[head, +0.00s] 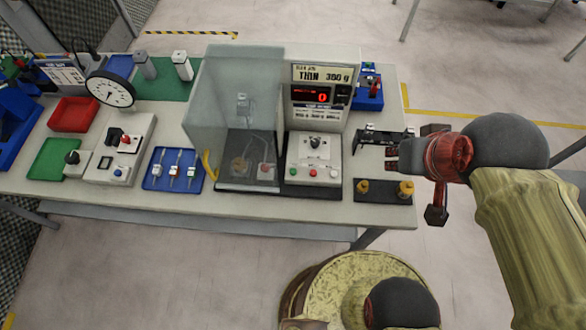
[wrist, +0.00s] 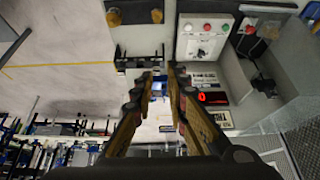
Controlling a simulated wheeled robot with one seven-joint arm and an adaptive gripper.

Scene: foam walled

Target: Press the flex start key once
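A test machine with a red-lit display (head: 310,95) stands on the bench. I cannot read which button is the flex start key. My gripper (head: 391,155) is right of the box, apart from it, near the bench's right end. In the wrist view its fingers (wrist: 161,78) are apart with nothing between them.
A clear-walled enclosure (head: 222,105) stands left of the box. A black caliper-like fixture (head: 372,137) and a dark plate with brass knobs (head: 384,197) lie near my gripper. A blue tray (head: 173,183) and a switch box (head: 120,150) stand farther left.

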